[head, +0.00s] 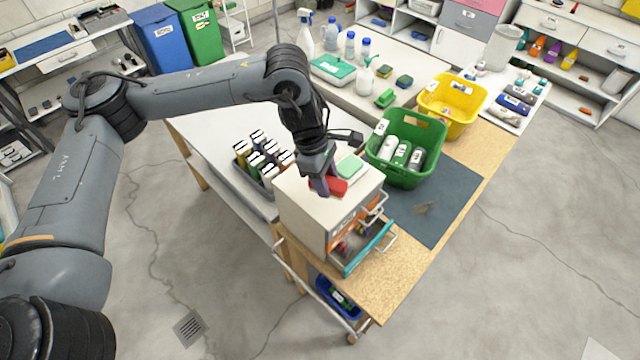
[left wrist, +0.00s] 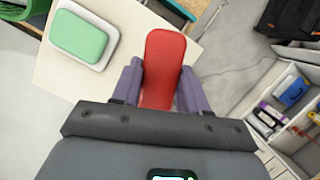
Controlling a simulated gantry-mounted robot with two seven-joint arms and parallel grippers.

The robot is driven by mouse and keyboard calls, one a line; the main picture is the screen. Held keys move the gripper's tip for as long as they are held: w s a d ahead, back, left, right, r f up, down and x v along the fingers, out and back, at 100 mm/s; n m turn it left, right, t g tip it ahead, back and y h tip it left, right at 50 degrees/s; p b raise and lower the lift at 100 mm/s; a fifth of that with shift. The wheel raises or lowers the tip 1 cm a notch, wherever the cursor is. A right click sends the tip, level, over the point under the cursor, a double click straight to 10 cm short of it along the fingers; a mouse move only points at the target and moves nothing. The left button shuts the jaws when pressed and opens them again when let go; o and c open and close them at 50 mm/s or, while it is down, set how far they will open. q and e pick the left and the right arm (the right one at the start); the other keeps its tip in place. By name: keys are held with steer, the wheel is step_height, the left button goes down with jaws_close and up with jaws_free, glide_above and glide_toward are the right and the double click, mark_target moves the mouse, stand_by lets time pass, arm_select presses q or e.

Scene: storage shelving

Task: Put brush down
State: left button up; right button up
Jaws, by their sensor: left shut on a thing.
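The brush is a red flat block (head: 330,186) at the top of the small white drawer cabinet (head: 303,209). In the left wrist view, its red rounded face (left wrist: 164,58) lies between the purple fingers. My left gripper (head: 325,187) points down over the cabinet top and is shut on the brush. I cannot tell whether the brush touches the cabinet top. The brush's underside is hidden. My right gripper is in neither view.
A green-topped white block (head: 349,166) lies on the cabinet, beside the brush. A drawer (head: 366,250) stands open at the front. A green basket (head: 432,130) with bottles stands behind, and a tray of bottles (head: 262,158) stands left. A dark mat (head: 450,190) has free room.

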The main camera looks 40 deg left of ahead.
arm_select(q)
steer(key=shift+a+f, duration=0.55)
steer(key=shift+a, duration=0.35)
step_height(320, 180, down, 3)
steer(key=shift+f+p, duration=0.15)
steer(key=shift+p, duration=0.65)
steer(key=shift+f, duration=0.35)
steer(key=shift+f, duration=0.1)
steer(key=o, duration=1.2)
steer(key=shift+c, duration=0.2)
